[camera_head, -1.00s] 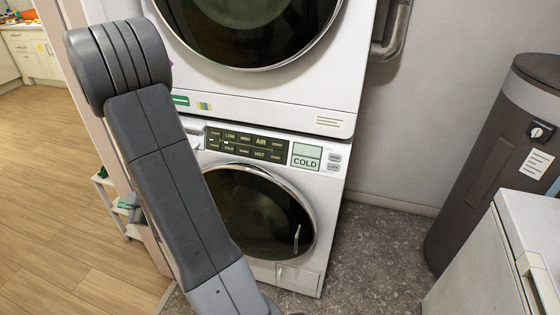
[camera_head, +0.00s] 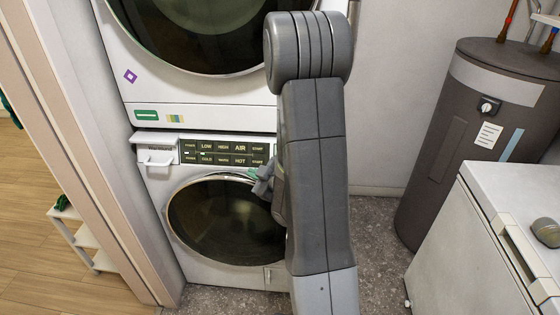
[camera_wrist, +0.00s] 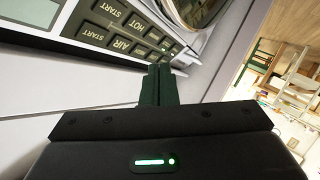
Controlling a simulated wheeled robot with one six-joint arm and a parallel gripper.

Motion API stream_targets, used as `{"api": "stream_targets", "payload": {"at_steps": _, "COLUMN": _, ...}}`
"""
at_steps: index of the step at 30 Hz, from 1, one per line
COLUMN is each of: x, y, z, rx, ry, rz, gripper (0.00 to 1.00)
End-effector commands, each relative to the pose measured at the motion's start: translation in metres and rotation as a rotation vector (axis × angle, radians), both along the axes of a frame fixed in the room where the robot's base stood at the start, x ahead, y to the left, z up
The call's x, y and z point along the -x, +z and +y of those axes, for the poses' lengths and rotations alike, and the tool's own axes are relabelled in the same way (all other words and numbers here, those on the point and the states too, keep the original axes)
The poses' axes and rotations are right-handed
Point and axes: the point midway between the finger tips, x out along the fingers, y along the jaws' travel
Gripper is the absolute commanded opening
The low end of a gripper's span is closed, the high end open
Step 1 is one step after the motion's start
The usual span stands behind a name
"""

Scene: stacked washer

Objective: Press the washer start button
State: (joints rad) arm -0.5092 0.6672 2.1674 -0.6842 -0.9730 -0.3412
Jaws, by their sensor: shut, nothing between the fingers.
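The lower machine, the washer (camera_head: 160,200), has a dark control panel (camera_head: 222,152) above its round door. The panel carries two START buttons at its right end, an upper one beside AIR (camera_head: 257,149) and a lower one beside HOT (camera_head: 257,160). In the wrist view they show as the AIR-row START (camera_wrist: 90,33) and the HOT-row START (camera_wrist: 108,10). My gripper (camera_head: 258,178) is shut and empty, just below the panel's right end. Its dark green fingers (camera_wrist: 158,72) appear beside the panel; contact cannot be told. My arm hides the washer's right side.
A second machine (camera_head: 225,95) is stacked on top. A handled drawer (camera_head: 155,150) is left of the panel. A grey tank (camera_head: 465,140) and white chest (camera_head: 470,240) stand at right. A pale wall edge (camera_head: 75,130) borders the left.

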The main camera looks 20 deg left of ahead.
Motion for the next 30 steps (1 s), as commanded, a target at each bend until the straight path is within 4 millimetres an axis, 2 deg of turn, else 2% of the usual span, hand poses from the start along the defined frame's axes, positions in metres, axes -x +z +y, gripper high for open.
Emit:
{"api": "stream_targets", "payload": {"at_steps": 17, "x": -0.005, "y": -0.002, "z": 0.001, "rx": 0.001, "ry": 0.000, "rz": 0.000, "gripper": 0.00}}
{"api": "stream_targets", "payload": {"at_steps": 30, "x": -0.057, "y": -0.025, "z": 0.013, "rx": 0.000, "ry": -0.002, "rz": 0.001, "gripper": 0.00}}
